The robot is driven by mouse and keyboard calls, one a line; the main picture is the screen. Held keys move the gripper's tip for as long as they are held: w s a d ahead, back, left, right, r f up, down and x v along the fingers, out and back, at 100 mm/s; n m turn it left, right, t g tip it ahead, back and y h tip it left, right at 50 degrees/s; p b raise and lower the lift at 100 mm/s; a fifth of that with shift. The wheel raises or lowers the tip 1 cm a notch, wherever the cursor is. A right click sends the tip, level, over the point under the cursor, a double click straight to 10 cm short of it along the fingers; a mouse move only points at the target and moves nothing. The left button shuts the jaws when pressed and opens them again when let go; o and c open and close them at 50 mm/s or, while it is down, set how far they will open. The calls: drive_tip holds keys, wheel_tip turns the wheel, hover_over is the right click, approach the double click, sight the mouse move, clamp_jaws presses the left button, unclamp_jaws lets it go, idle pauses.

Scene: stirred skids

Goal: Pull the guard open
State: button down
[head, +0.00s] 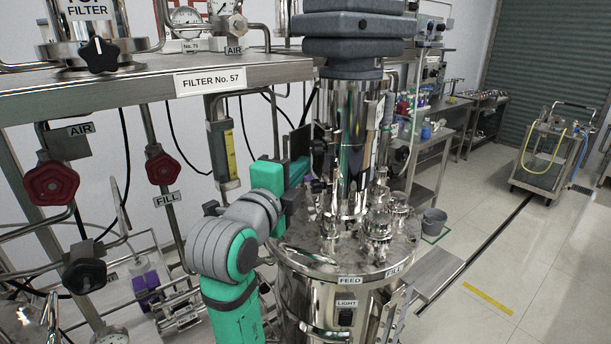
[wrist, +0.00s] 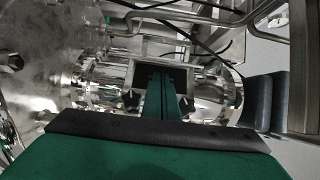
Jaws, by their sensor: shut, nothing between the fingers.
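My gripper (wrist: 158,82) shows in the wrist view with its green fingers together and nothing between them. Beyond the fingertips is a dark rectangular panel in a pale metal frame (wrist: 135,75), set against the shiny steel vessel; it may be the guard, but I cannot tell for sure. The fingers cover its middle, and I cannot tell whether they touch it. In the head view my green and grey arm reaches to the left side of the steel column (head: 345,150) on the vessel. There a dark upright plate (head: 300,141) shows beside the column; my wrist hides what is below it.
The vessel lid (head: 300,240) carries several steel fittings (head: 378,225) right of the column. A shelf marked FILTER No. 57 (head: 130,92) and valves with red knobs (head: 52,183) crowd the left. A bucket (head: 434,221) and trolley (head: 548,155) stand right, with open floor.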

drive_tip(key=shift+w+a, duration=0.4)
drive_tip(key=shift+a, duration=0.05)
drive_tip(key=shift+w+a, duration=0.1)
drive_tip(key=shift+w+a, duration=0.2)
drive_tip(key=shift+a, duration=0.35)
drive_tip(key=shift+w+a, duration=0.2)
drive_tip(key=shift+a, duration=0.3)
drive_tip(key=shift+d, duration=0.1)
